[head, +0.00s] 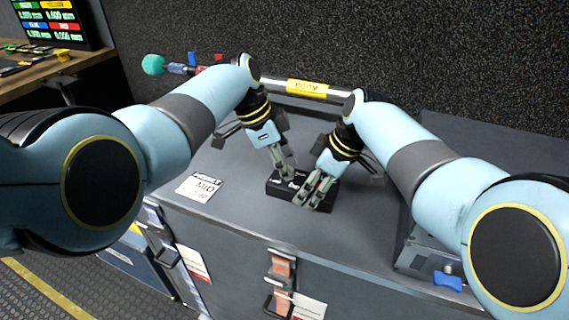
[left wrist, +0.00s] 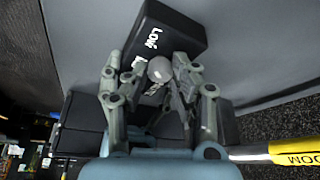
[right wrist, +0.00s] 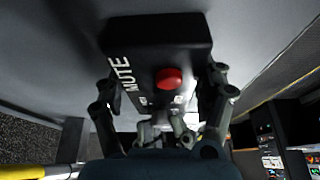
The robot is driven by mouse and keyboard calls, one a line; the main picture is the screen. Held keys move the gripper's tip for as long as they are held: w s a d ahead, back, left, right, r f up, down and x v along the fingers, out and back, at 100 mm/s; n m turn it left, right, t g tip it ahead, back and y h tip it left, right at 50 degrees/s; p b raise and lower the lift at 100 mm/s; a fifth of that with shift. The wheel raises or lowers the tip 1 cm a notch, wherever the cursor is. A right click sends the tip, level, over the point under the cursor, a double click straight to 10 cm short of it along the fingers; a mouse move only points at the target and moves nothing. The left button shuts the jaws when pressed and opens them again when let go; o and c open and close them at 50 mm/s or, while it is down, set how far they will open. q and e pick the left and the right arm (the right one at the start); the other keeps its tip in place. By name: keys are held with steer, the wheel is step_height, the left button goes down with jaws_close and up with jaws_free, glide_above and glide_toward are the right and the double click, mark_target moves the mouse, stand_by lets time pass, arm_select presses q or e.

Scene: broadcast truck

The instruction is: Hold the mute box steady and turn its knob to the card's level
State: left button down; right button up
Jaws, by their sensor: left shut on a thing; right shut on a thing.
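The black mute box (head: 274,189) lies on the grey case top, below both grippers. A white card (head: 200,187) reading MID lies to its left. In the left wrist view, my left gripper (left wrist: 157,72) is shut on the round grey knob (left wrist: 160,68); white LOW lettering shows on the box beside it. Where the knob points cannot be made out. In the right wrist view, my right gripper (right wrist: 164,92) is shut on the mute box (right wrist: 150,35), its fingers along both sides. The red button (right wrist: 168,79) and MUTE lettering lie between them.
A boom pole with a yellow label (head: 307,87) and a green foam-tipped microphone (head: 153,65) lies along the back. A desk with a monitor (head: 48,22) stands at far left. The case top (head: 240,220) is clear around the box and card.

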arm_select(q)
steer(key=shift+s+n+t, duration=0.1)
steer(key=shift+n+t, duration=0.4)
steer(key=shift+n, duration=0.8)
steer(key=c, duration=1.1)
jaws_free()
steer(key=v, duration=1.2)
steer(key=shift+s+d, duration=0.1)
steer(key=shift+d, duration=0.1)
